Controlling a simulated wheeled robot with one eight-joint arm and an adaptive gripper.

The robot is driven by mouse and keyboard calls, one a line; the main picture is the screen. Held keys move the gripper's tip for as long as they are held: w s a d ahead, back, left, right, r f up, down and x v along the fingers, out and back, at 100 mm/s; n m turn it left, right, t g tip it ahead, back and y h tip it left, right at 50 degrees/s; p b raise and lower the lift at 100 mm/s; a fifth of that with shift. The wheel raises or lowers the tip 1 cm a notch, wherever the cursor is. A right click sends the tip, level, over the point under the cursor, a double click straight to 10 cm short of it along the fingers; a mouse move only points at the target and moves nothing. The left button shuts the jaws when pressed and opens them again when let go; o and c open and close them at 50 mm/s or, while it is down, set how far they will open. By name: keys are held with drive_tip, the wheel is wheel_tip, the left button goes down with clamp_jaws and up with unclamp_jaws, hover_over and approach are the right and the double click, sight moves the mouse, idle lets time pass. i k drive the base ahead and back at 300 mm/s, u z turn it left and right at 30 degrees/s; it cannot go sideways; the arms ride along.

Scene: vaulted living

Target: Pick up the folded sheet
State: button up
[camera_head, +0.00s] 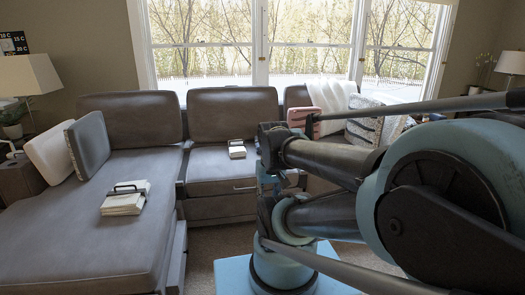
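Two small pale folded stacks, which look like folded cloth, lie on the grey sofa (70,235). The nearer stack (122,207) is on the chaise at the left, with a black handle-like piece on top. The other stack (237,153) is on the middle seat, also with a dark piece on its top. I cannot tell which one is the folded sheet. My arm fills the right side, and its far end is just right of the middle-seat stack. My gripper's fingers cannot be made out there, so what they hold is unclear.
Grey and white cushions (88,144) lean at the sofa's left. A pink cushion (304,118), a white throw (333,97) and a patterned cushion (364,122) are at the right, partly behind my arm. A lamp (30,77) stands far left. The chaise around the nearer stack is clear.

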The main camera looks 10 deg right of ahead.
sight(237, 148)
drive_tip(key=u, duration=0.15)
drive_tip(key=i, duration=1.6)
drive_tip(key=z, duration=0.5)
drive_tip(key=i, duration=0.6)
drive_tip(key=z, duration=0.25)
